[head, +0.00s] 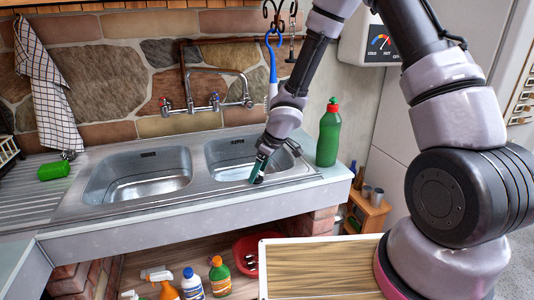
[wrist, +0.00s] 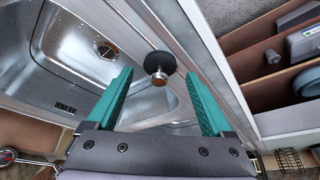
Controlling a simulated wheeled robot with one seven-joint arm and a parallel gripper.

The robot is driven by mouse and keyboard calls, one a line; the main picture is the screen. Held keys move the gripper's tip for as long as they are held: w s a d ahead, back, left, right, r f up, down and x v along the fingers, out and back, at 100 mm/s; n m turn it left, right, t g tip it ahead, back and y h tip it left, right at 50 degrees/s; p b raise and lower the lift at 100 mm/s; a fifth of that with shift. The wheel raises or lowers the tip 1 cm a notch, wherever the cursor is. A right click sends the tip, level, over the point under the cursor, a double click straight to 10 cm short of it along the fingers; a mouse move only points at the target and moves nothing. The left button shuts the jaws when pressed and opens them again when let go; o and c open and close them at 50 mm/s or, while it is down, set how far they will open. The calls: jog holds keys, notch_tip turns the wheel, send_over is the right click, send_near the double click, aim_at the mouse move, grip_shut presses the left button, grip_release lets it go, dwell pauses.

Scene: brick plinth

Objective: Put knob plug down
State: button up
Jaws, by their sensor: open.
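The knob plug (wrist: 158,66), a black disc with a metal knob on top, sits on the flat steel rim of the sink in the wrist view, outside the basin. My gripper (wrist: 160,82) is open, with its teal fingers to either side of the plug and a visible gap on both sides. In the head view my gripper (head: 259,166) points down at the front rim of the right basin (head: 235,172). A small dark shape at the fingertips there may be the plug, but it is mostly hidden.
A green bottle (head: 329,135) stands on the counter right of my gripper. The tap (head: 214,100) is behind the basins. A green sponge (head: 53,171) lies at left. Several bottles and a red bowl (head: 246,254) are on the shelf below.

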jog(key=v, duration=1.1)
jog(key=s+d+r+m+t+h, duration=0.25)
jog(key=d+r+m+h, duration=0.4)
jog(key=d+r, duration=0.8)
jog(key=s+d+r+m+t+y, duration=0.1)
jog(key=s+d+r+m+y, duration=0.1)
jog(key=s+r+m, duration=0.3)
jog(key=s+d+r+m+t+y, duration=0.1)
jog(key=s+d+r+m+y, duration=0.2)
jog(key=s+r, duration=0.5)
jog(key=shift+s+d+m, duration=0.55)
jog(key=shift+s+m, duration=0.4)
jog(key=shift+m, duration=0.1)
jog(key=shift+r+t, duration=0.1)
jog(key=shift+t, duration=0.25)
